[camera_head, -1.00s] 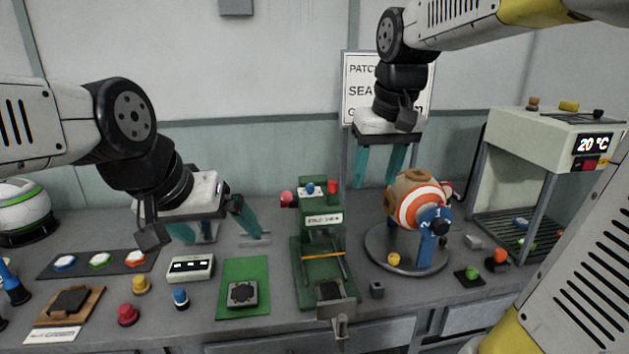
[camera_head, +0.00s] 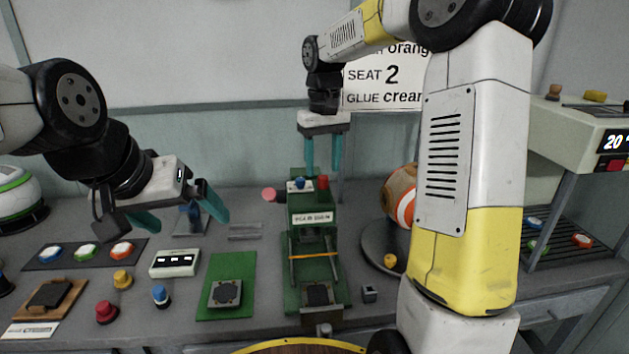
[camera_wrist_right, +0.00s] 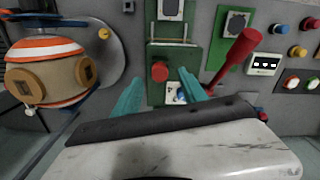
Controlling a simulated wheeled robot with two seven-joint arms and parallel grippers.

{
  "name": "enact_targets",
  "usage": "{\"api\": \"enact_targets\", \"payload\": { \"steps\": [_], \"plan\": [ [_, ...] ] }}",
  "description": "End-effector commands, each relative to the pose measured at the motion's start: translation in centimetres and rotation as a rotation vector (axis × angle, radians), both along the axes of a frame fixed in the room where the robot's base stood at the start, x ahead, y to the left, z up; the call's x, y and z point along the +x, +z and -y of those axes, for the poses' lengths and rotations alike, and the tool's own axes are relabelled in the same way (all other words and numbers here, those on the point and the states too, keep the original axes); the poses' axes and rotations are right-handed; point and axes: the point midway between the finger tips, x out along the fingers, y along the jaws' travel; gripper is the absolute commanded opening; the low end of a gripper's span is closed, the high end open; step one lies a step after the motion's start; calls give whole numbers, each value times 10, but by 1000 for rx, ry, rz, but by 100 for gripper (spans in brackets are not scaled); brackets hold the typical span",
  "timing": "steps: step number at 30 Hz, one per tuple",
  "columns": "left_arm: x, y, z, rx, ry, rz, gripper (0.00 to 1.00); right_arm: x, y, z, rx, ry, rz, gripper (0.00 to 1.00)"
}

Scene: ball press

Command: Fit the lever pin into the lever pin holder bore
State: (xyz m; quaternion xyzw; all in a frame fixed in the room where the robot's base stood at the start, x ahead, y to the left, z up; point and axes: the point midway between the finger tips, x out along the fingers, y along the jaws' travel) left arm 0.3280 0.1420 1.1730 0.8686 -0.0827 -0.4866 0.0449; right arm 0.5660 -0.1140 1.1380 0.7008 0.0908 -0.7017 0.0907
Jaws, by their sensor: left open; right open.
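The green press (camera_head: 317,215) stands mid-bench, with a blue knob and a red knob on its top and an orange bar across its front. A red lever (camera_wrist_right: 235,62) sticks out beside the press in the right wrist view; its end shows in the head view (camera_head: 269,194). I cannot tell which part is the lever pin, and I see no bore clearly. A small grey block (camera_head: 369,293) with a dark opening sits right of the press. My left gripper (camera_head: 178,212) is open and empty at left.
A striped ball (camera_head: 402,198) on a round stand is right of the press, partly hidden by my right arm. A green mat (camera_head: 214,307), a white three-window box (camera_head: 175,263) and several coloured knobs lie at left. A rack (camera_head: 560,250) stands at right.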

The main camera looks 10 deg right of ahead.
Motion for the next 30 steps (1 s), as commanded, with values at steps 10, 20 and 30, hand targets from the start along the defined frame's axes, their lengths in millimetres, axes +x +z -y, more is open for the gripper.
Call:
{"api": "enact_targets", "payload": {
  "steps": [10, 20, 30],
  "plan": [
    [0, 0, 0, 0, 0, 0, 98, 0, -23, 0, -1, 1, 1, 50],
    [0, 0, 0, 0, 0, 0, 98, 0, -23, 0, -1, 1, 1, 5],
    [0, 0, 0, 0, 0, 0, 98, 0, -22, 0, 0, 1, 2, 0]
  ]
}}
